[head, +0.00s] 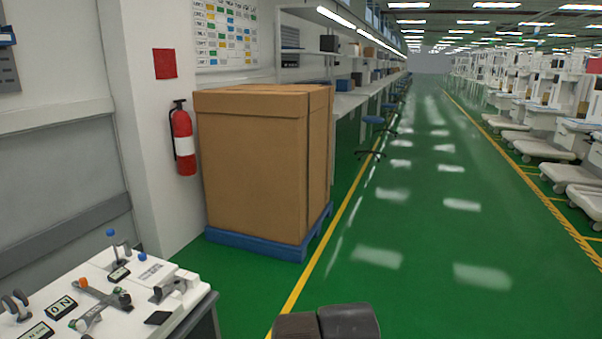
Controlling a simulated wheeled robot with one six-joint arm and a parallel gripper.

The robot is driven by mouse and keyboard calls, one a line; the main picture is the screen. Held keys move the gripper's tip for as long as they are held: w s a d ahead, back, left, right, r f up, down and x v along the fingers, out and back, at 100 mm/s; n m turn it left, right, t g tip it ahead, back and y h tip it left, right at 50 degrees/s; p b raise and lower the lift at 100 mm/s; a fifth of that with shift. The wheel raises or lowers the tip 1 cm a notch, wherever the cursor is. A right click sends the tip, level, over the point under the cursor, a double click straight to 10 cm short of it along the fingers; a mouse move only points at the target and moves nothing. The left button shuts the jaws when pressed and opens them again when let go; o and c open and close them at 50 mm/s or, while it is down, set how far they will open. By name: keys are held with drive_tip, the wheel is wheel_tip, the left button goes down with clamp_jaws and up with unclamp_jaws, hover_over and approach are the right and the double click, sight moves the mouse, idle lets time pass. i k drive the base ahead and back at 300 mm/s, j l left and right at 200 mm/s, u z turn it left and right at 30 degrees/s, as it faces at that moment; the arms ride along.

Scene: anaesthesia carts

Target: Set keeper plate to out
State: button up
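A white-topped bench or cart (131,325) at the lower left of the head view carries several small fittings.
A large cardboard box (252,165) stands on a blue pallet (318,236) behind the bench. A red fire extinguisher (183,140) hangs on the wall. Green floor (420,270) is clear ahead and right. White carts (545,143) line the far right.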

sight(161, 292)
drive_tip(key=l, duration=0.15)
drive_tip(key=i+j, duration=1.3)
drive_tip(key=j+u, duration=0.05)
drive_tip(key=j, duration=0.1)
